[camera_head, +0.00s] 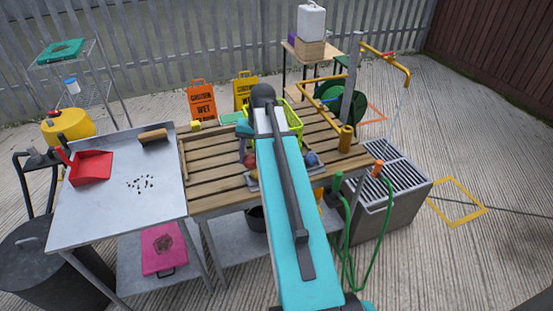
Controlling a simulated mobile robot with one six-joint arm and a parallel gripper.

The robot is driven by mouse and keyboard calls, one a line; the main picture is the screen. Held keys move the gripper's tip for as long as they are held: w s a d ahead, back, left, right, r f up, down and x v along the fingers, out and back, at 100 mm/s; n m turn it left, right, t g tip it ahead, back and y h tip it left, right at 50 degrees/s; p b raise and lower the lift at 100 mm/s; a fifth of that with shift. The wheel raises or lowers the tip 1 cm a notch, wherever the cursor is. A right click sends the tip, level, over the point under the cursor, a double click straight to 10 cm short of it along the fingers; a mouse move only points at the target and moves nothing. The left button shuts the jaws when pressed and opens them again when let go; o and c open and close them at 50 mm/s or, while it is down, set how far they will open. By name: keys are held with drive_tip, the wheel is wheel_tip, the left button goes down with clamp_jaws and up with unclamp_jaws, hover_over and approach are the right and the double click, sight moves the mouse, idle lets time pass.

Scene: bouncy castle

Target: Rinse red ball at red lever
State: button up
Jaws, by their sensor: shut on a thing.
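The red ball (249,161) shows just left of my teal arm, over the slatted wooden table. My gripper (247,156) is small in the view and partly hidden by my arm; it is shut on the red ball. Whether the ball touches the tray below it I cannot tell. A small red lever (389,54) sits on the yellow overhead pipe at the right, well away from my gripper. The pipe's end hangs above a grated grey basin.
A blue ball (311,159) lies on a grey tray right of my arm. A lime crate (291,122) stands behind. The grated basin (396,174) is at the right, with a green hose (374,228) beside it. A steel table (117,208) holds a red dustpan (90,168) and brush (153,137).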

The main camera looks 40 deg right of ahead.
drive_tip(key=w+a+r+n, duration=0.1)
drive_tip(key=w+a, duration=0.2)
drive_tip(key=a, duration=0.6)
drive_tip(key=w+a+r+n, duration=0.1)
drive_tip(key=w+a+r, duration=0.1)
drive_tip(key=a, duration=0.8)
drive_tip(key=w+a+r, duration=0.2)
drive_tip(key=w+a, duration=0.2)
drive_tip(key=a, duration=0.6)
drive_tip(key=shift+a+n+g, duration=0.15)
drive_tip(key=shift+n+g, duration=0.15)
drive_tip(key=shift+n, duration=0.1)
drive_tip(key=shift+a, duration=0.1)
